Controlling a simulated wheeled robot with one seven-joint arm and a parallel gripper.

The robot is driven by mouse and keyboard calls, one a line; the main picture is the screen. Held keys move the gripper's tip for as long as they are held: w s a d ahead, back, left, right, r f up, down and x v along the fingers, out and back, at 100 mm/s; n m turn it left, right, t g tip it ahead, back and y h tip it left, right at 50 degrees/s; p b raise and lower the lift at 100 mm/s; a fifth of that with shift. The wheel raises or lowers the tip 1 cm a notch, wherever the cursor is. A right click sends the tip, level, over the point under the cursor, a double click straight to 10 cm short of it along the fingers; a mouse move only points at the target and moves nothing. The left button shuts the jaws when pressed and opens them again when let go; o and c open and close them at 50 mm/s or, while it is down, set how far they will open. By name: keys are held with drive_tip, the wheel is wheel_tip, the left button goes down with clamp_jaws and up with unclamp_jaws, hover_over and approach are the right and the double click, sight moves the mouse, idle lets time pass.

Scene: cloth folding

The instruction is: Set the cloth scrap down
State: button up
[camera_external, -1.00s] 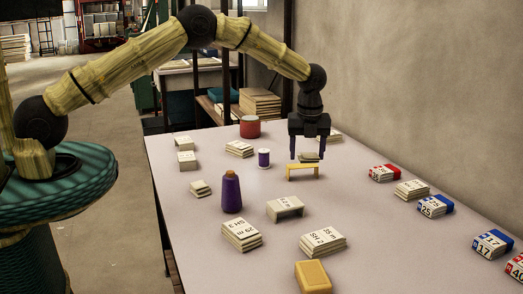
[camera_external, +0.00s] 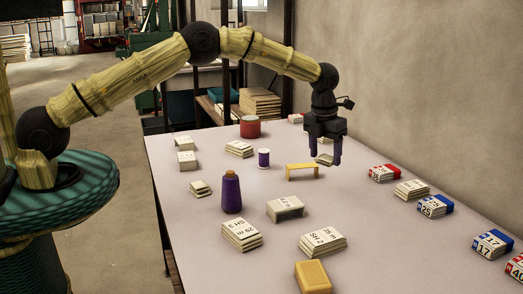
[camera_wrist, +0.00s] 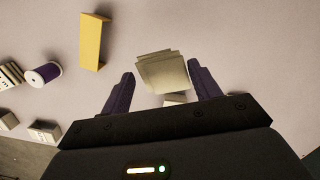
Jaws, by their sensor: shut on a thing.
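The cloth scrap, a small pale folded stack (camera_wrist: 163,72), is between the two fingers of my gripper (camera_wrist: 161,69) in the wrist view. In the external view, my gripper (camera_external: 325,158) is shut on the cloth scrap (camera_external: 325,159), to the right of the small yellow bench (camera_external: 302,167). The fingers hide part of the scrap in that view. I cannot tell whether its underside touches the table. The yellow bench also shows in the wrist view (camera_wrist: 91,42), left of the scrap and apart from it.
A purple-and-white spool (camera_external: 264,158), a red tin (camera_external: 250,127) and a purple cone (camera_external: 231,192) stand on the table (camera_external: 195,232). Several folded stacks lie around, including one (camera_external: 384,173) with a red band to the right. Bare table lies between my gripper and that stack.

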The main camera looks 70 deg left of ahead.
hover_over(323, 196)
drive_tip(key=f, duration=0.6)
drive_tip(key=shift+s+d+f, duration=0.1)
drive_tip(key=shift+s, duration=0.15)
drive_tip(key=shift+f, duration=0.1)
drive_tip(key=shift+f, duration=1.8)
drive_tip(key=shift+f, duration=0.1)
drive_tip(key=o, duration=0.9)
drive_tip(key=shift+o, duration=0.2)
drive_tip(key=r, duration=0.4)
drive_tip(key=s+r, duration=0.1)
drive_tip(key=r, duration=0.7)
drive_tip(key=shift+s+d+r, duration=0.1)
drive_tip(key=shift+s+d, duration=0.1)
drive_tip(key=shift+d, duration=0.05)
